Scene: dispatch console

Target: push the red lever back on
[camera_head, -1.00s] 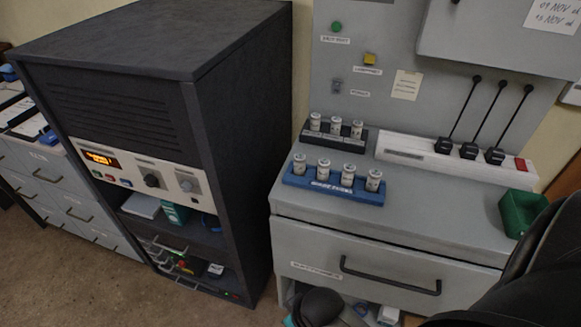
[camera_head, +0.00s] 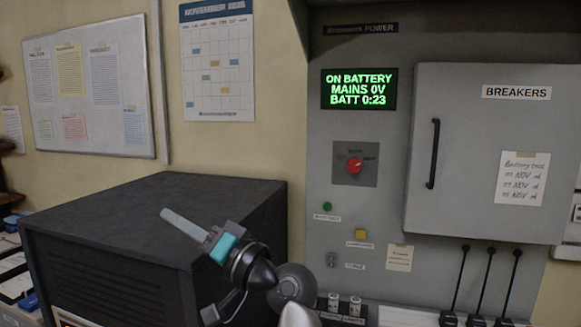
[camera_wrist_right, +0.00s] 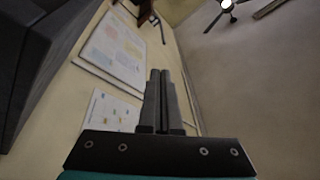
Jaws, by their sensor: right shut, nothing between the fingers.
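I see no part that is plainly a red lever. A grey cabinet door (camera_head: 487,150) labelled BREAKERS is closed, with a dark vertical handle (camera_head: 434,153) on its left side; what lies behind it is hidden. A red rotary knob (camera_head: 354,165) sits on the power panel to its left. My right gripper (camera_head: 168,215) is raised in front of the dark rack, left of the panel and well apart from the door. Its fingers point up and left. In the right wrist view its fingers (camera_wrist_right: 161,75) are together and empty. My left gripper is not in view.
The green display (camera_head: 359,89) reads ON BATTERY, MAINS 0V, BATT 0:23. The dark rack (camera_head: 150,215) stands left of the panel. Several black levers (camera_head: 486,280) stand below the door. A calendar (camera_head: 217,62) and a notice board (camera_head: 89,90) hang on the wall.

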